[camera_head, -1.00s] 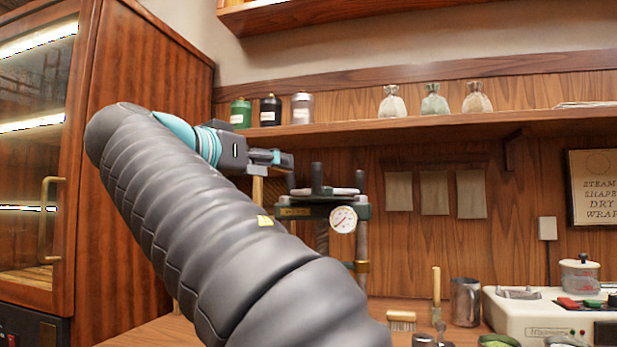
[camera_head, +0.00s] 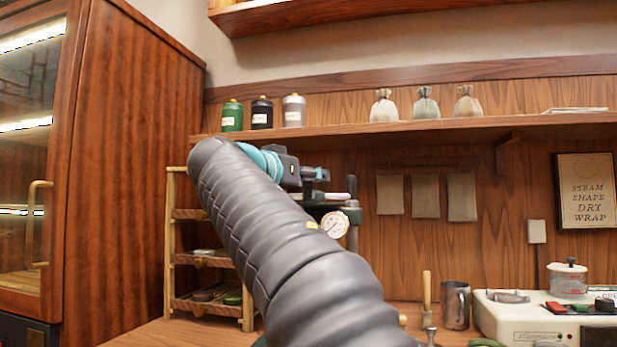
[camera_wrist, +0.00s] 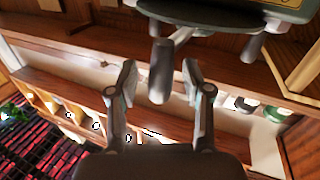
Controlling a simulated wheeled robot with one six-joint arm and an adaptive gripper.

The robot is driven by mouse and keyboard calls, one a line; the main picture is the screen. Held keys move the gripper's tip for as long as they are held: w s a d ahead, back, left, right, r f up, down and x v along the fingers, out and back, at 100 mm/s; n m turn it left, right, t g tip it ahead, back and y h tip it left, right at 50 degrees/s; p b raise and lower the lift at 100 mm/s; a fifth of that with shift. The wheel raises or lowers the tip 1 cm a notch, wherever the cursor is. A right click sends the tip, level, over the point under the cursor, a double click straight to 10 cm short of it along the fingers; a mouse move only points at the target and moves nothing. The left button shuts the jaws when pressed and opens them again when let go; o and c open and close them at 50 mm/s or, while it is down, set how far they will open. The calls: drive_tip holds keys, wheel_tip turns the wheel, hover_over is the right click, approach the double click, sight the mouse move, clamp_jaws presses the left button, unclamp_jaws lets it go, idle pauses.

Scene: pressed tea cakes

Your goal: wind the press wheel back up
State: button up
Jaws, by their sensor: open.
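The press (camera_head: 349,236), with a round white gauge (camera_head: 335,224), stands behind my arm, which hides most of it. Its wheel (camera_head: 337,196) shows only in part, with an upright dark knob (camera_head: 352,186) at its right. My gripper (camera_head: 322,175) is at the wheel's left side in the head view. In the wrist view, my gripper (camera_wrist: 157,84) is open, with one finger on each side of a dark wheel knob (camera_wrist: 161,70). Gaps show on both sides of the knob. The wheel's dark underside or rim (camera_wrist: 205,12) fills the top, with another knob (camera_wrist: 251,45) at the right.
A wooden rack (camera_head: 176,240) stands left of my arm, beside the tall cabinet (camera_head: 130,150). A shelf (camera_head: 420,129) with tins and pouches runs above. A metal mug (camera_head: 456,304) and a white machine (camera_head: 510,318) stand at the right on the counter.

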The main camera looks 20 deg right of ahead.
clamp_jaws()
drive_tip(key=shift+d, duration=0.15)
idle(0.4)
